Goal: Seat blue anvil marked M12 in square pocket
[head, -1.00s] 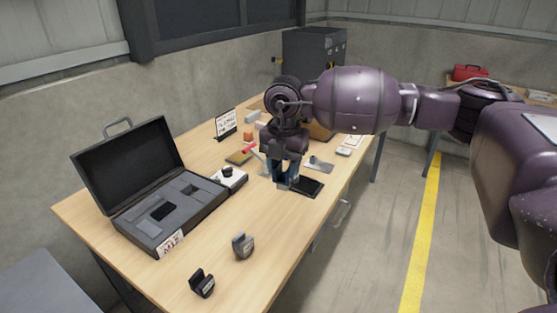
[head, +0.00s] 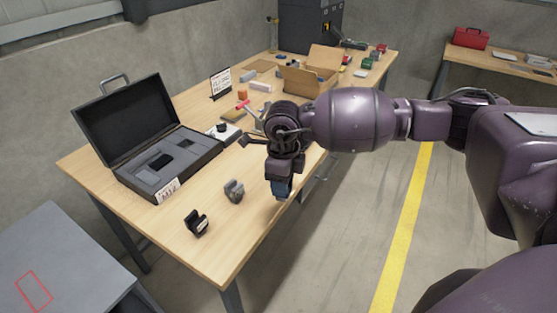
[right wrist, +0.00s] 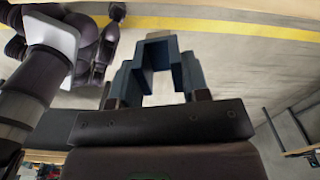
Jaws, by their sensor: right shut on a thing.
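My right gripper (head: 280,179) is shut on the blue anvil (head: 281,188) and holds it by the table's right edge. In the right wrist view the anvil (right wrist: 153,55) is a stepped blue block with a U-shaped gap, between the fingers; no marking on it is readable. The open black case (head: 200,165) stands on the table to the left, with a white label reading M12 (head: 168,191) on its front. Its grey foam (head: 140,172) has several recesses, one of them dark (head: 160,161); I cannot tell which is the square pocket. My left gripper is out of view.
A grey anvil (head: 234,190) and a black one (head: 196,223) stand on the table between case and gripper. A white box (head: 225,132), a sign (head: 220,83) and an open carton (head: 312,72) are farther back.

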